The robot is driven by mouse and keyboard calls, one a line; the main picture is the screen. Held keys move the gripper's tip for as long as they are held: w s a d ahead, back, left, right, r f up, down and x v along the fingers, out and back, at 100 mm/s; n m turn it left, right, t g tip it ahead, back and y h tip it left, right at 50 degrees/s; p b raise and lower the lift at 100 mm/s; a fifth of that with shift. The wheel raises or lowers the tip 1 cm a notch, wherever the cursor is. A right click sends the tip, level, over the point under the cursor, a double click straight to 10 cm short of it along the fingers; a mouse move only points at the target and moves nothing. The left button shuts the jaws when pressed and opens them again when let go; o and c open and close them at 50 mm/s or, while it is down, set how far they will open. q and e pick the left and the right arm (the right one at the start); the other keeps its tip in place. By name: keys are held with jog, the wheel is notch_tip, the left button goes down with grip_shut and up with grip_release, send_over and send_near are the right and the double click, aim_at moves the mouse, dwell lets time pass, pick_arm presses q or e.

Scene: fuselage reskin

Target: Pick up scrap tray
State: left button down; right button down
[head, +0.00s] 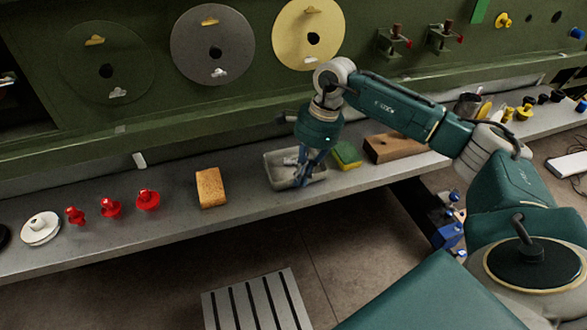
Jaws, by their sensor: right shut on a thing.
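The scrap tray (277,179) is a small grey, shallow, rectangular tray. It sits on the grey shelf below the green panel, near the middle of the head view. My right gripper (303,180) points down at the tray's right part and is shut on it; the fingers hide part of the tray and its contents. Something pale shows inside the tray. I cannot tell whether the tray is lifted off the shelf. My left gripper is not in view.
On the shelf (180,215), an orange-brown sponge block (210,188) and several red knobs stand left of the tray. A green-yellow sponge (346,155) and a brown block (393,147) are close on its right. A slatted grey platform (257,303) is on the floor below.

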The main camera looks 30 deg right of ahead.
jog(key=shift+r+p, duration=1.3)
jog(key=shift+r, duration=1.1)
